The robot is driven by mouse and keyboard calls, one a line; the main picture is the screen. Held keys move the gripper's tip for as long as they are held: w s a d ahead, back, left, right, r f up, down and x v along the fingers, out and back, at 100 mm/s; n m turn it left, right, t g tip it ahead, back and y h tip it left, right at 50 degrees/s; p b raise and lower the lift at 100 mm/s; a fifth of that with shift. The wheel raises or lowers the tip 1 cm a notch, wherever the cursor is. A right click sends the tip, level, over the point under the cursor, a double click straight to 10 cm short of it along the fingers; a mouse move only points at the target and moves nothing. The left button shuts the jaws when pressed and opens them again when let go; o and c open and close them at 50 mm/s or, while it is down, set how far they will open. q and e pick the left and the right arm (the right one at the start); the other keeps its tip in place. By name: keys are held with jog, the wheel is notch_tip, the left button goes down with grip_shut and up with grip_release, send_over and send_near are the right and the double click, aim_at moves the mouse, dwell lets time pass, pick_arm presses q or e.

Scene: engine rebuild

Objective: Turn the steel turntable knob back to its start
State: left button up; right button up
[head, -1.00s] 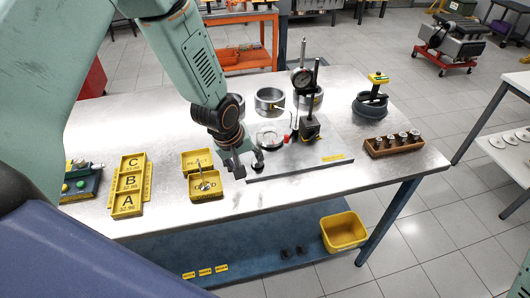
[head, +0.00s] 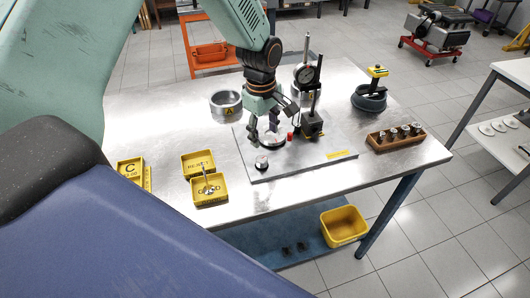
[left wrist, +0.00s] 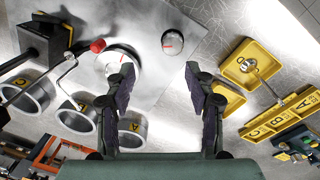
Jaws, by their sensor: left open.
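The steel knob (head: 262,162) is a small round cap with a red mark, on the grey plate (head: 305,162) near its front left. It also shows in the left wrist view (left wrist: 172,41), beyond the fingertips. The round steel turntable (head: 272,141) lies just behind it, partly covered by my gripper; its pale top with a red mark shows in the left wrist view (left wrist: 112,66). My left gripper (head: 266,134) is open and empty, above the turntable and apart from the knob. My right gripper is not in view.
A dial gauge stand (head: 311,125) stands close to the right of my left gripper. Steel rings (head: 226,103) stand behind. Yellow REJECT (head: 197,160) and GOOD (head: 212,197) trays lie left of the plate; GOOD holds a metal part. A wooden rack (head: 397,142) stands right.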

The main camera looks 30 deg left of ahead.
aim_at(262, 159)
pick_arm(q)
jog(key=shift+s+n, duration=0.3)
jog(key=shift+s, duration=0.15)
jog(key=shift+s+n+g, duration=0.2)
jog(key=shift+n+g, duration=0.1)
jog(key=shift+w+f+n, duration=0.1)
jog(key=shift+f+n, duration=0.15)
jog(key=shift+n, duration=0.05)
notch_tip(262, 159, down, 7)
jog(key=shift+r, duration=0.2)
jog(key=shift+f, duration=0.5)
